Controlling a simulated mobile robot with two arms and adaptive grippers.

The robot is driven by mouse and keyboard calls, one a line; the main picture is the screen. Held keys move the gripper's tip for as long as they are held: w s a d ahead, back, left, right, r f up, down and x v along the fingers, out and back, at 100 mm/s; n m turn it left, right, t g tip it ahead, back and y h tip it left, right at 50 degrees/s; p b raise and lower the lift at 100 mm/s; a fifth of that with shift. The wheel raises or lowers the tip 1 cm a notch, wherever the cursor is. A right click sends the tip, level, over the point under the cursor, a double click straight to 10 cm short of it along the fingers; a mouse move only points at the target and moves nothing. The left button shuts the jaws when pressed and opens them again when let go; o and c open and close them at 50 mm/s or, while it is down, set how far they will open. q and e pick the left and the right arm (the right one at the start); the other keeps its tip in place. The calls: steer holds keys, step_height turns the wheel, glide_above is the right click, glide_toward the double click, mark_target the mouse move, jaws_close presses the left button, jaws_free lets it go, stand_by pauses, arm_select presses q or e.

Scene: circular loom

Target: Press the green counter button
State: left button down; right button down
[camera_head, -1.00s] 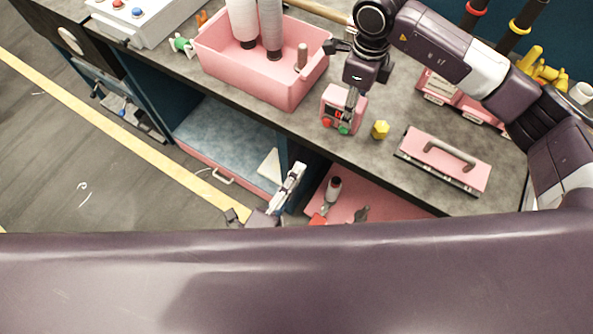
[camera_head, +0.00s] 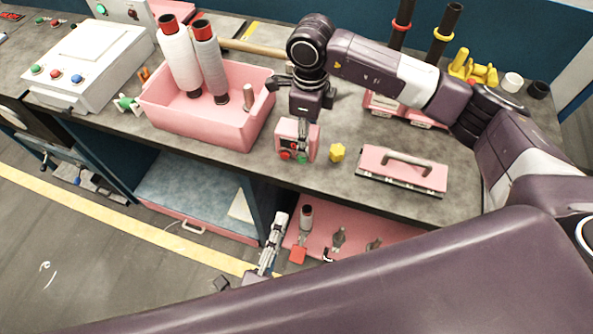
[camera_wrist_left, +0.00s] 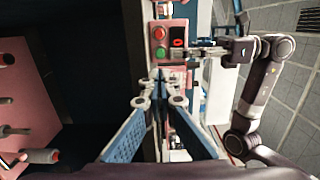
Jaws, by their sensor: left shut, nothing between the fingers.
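The pink counter box (camera_head: 284,133) stands at the front edge of the workbench. Its green button (camera_head: 303,159) and red button (camera_head: 285,155) face the front; in the left wrist view the green button (camera_wrist_left: 161,52) lies just beyond my fingertips. My left gripper (camera_head: 280,217) is shut and empty, in front of and below the bench edge; its fingertips (camera_wrist_left: 160,76) point toward the box with a gap to the button. My right gripper (camera_head: 303,148) reaches down over the box from behind, its fingers close to it. Whether they touch it or are open is unclear.
A pink bin (camera_head: 190,128) with thread cones stands left of the box. A yellow piece (camera_head: 337,153) and a pink handled plate (camera_head: 402,172) lie to its right. A lower pink shelf (camera_head: 330,222) holds tools beneath the bench.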

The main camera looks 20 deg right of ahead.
mark_target(301, 162)
arm_select(q)
steer(key=x, duration=1.4)
steer(key=shift+w+d+r, duration=0.1)
steer(key=shift+w+d, duration=0.3)
steer(key=shift+w, duration=0.15)
steer(key=shift+w+d, duration=0.15)
steer(key=shift+w, duration=0.15)
arm_select(e)
steer(key=shift+a, duration=0.15)
steer(key=shift+s, duration=0.15)
arm_select(q)
steer(key=shift+s+a, duration=0.35)
steer(key=shift+s, duration=0.1)
arm_select(e)
steer(key=shift+a, duration=0.1)
arm_select(q)
steer(key=v, duration=1.1)
arm_select(e)
steer(key=shift+d, duration=0.25)
arm_select(q)
steer(key=shift+s, duration=0.15)
